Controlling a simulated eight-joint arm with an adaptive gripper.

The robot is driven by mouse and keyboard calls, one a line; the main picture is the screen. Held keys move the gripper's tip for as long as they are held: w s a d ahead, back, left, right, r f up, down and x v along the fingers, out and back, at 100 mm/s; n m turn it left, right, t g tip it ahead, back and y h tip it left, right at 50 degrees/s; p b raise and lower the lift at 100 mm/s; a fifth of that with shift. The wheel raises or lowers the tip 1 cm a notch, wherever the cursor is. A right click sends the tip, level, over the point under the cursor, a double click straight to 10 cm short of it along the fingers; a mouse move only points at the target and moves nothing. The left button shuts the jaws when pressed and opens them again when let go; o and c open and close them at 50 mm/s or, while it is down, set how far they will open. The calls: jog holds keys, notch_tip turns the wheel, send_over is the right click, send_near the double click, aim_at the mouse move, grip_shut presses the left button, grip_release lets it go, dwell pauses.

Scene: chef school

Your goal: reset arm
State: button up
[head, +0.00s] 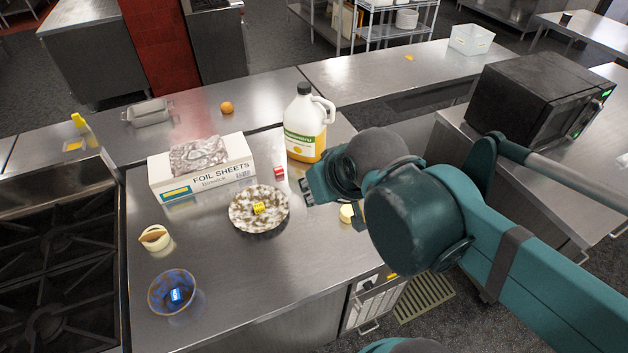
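My arm reaches in from the right, bent over the right edge of the metal counter (240,290). My gripper (308,188) is a dark teal shape pointing left, above the counter beside the oil jug (305,125). Its fingers are small and partly hidden by my own arm, so I cannot tell whether they are open or shut. I see nothing clearly held in it. A mottled brown and white bowl (240,217) with a yellow block (259,208) in it stands left of my gripper. A red and white block (279,172) lies just left of it.
A foil sheets box (205,178) stands behind the bowl. A blue-patterned bowl (160,303) holds a blue block (176,295). A cream cup (155,238) stands near the stove (50,270). A black microwave (515,105) is at right. The counter's front middle is clear.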

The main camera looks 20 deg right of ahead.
jog(key=shift+f, duration=0.1)
notch_tip(320, 180, down, 6)
jog(key=b, duration=0.5)
jog(key=shift+r+b, duration=0.2)
jog(key=shift+b, duration=0.2)
dwell(0.7)
